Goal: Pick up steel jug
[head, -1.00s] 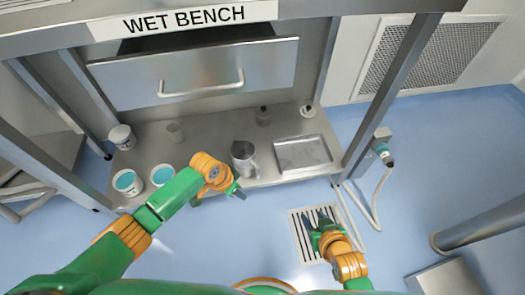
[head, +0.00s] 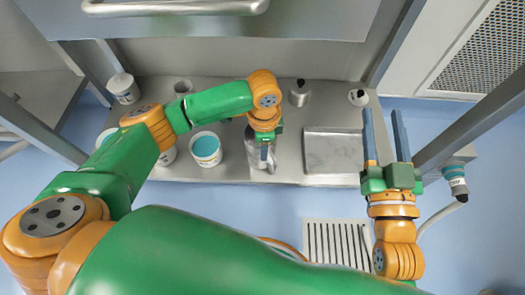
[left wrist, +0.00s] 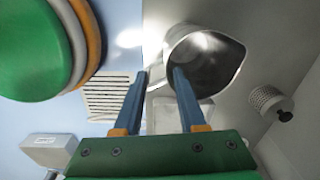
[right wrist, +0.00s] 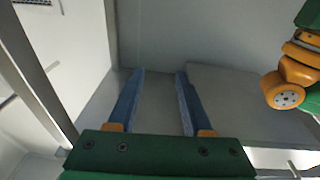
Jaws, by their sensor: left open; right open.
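The steel jug (head: 255,155) stands on the bench shelf, partly hidden under my left gripper (head: 266,152) in the head view. In the left wrist view the jug (left wrist: 215,62) shows its open mouth from above. My left gripper (left wrist: 161,72) is open over the jug's edge. Its right finger overlaps the mouth and its left finger lies outside the rim. I cannot tell whether either finger touches the jug. My right gripper (head: 383,112) is open and empty, right of the steel tray. It also shows in the right wrist view (right wrist: 160,72).
A steel tray (head: 331,152) lies right of the jug. A white tub with blue contents (head: 206,149) stands to its left. A bench post (head: 405,40) stands near my right gripper.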

